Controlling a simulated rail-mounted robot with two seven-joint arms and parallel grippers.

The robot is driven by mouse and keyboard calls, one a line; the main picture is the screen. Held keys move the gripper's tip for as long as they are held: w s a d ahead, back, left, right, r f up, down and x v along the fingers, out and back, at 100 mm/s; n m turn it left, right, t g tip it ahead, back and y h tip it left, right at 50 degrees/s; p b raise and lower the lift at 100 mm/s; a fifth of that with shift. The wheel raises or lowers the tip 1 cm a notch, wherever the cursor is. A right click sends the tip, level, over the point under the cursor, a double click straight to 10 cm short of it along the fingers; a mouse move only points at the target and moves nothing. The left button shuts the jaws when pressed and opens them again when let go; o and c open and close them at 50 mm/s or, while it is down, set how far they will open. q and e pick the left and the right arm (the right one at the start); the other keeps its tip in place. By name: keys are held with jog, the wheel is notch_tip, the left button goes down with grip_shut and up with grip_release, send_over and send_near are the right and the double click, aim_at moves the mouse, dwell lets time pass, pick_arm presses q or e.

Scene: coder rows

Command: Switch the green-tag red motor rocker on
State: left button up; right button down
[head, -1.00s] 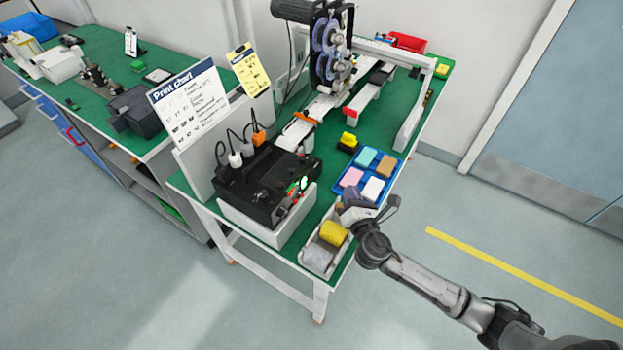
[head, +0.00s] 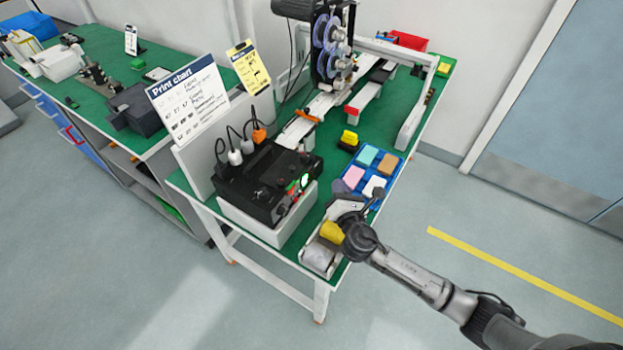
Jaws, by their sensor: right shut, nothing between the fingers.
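The black control box (head: 255,188) stands at the near left of the green-topped bench. Small controls sit at its right end. A green glowing spot (head: 304,181) shows there, with a small red part (head: 291,187) beside it. Which of these is the green-tag red motor rocker, and its position, is too small to tell. My right gripper (head: 339,188) is shut and empty, just right of the box's control end and apart from it, above the bench near the blue tray. My left gripper is not in view.
A blue tray (head: 397,168) of coloured blocks lies right of my right gripper. A bin with a yellow roll (head: 332,232) is below it. A print chart (head: 187,100) stands behind the box. A machine with blue reels (head: 330,45) rises at the back.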

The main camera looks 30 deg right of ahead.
aim_at(310, 175)
jog(key=w, duration=0.1)
jog(key=w+a, duration=0.1)
jog(key=w, duration=0.1)
jog(key=w+a+b, duration=0.1)
jog(key=shift+w+f, duration=0.2)
jog(key=shift+f, duration=0.15)
dwell(0.3)
dwell(0.8)
dwell(0.6)
jog(key=shift+w, duration=0.2)
jog(key=shift+w+a+f, duration=0.1)
jog(key=shift+w+a, duration=0.05)
jog(key=shift+w, duration=0.05)
dwell(0.4)
